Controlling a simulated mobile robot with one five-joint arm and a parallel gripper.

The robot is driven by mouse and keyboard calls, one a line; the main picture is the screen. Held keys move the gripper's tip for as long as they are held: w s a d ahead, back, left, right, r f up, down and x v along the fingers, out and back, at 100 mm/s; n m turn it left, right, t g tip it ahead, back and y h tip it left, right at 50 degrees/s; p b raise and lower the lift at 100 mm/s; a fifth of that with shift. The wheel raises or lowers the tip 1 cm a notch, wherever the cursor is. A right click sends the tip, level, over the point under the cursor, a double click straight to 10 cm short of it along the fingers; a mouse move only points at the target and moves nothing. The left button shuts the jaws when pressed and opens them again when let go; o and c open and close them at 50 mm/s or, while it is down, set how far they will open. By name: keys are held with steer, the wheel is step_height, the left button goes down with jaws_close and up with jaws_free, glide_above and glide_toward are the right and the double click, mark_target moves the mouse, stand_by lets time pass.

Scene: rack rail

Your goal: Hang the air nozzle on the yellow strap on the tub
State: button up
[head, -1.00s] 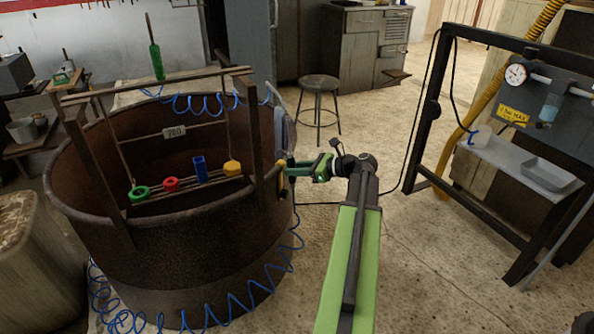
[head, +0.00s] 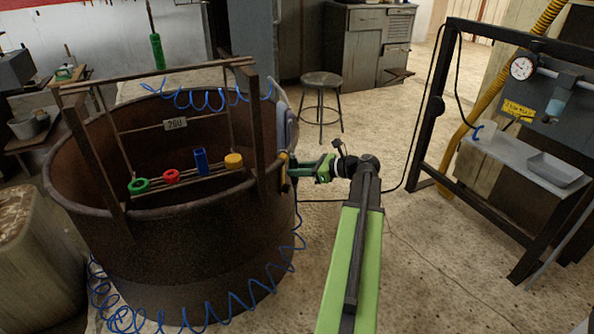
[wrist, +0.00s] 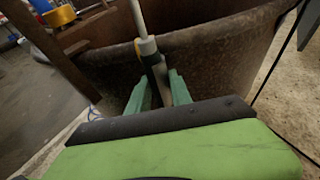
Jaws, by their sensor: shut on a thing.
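The air nozzle (wrist: 148,48) has a pale tube and a dark body. It stands nearly upright between the fingers of my gripper (wrist: 160,90) in the wrist view, beside the rusty tub wall. My gripper (head: 292,169) is shut on it at the tub's right rim in the head view. The yellow strap (wrist: 138,50) shows as a small arc right beside the nozzle, and as a small yellow patch (head: 283,158) at the rim. I cannot tell whether the nozzle hangs on it or only touches it. The tub (head: 170,245) is large, round and brown.
A wooden rack with a green ring (head: 139,186), red ring (head: 171,176), blue block (head: 201,162) and yellow cylinder (head: 234,160) spans the tub. Blue coiled hose (head: 215,310) lies around its base. A stool (head: 321,100) stands behind; a dark frame (head: 430,115) stands right.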

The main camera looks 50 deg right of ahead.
steer(key=shift+f, duration=0.15)
steer(key=shift+f+b, duration=0.6)
steer(key=shift+b, duration=0.2)
steer(key=o, duration=1.1)
steer(key=p+v, duration=0.5)
steer(key=v, duration=1.2)
steer(key=shift+s+r+p, duration=0.15)
steer(key=shift+r+p, duration=0.05)
steer(key=shift+p, duration=0.1)
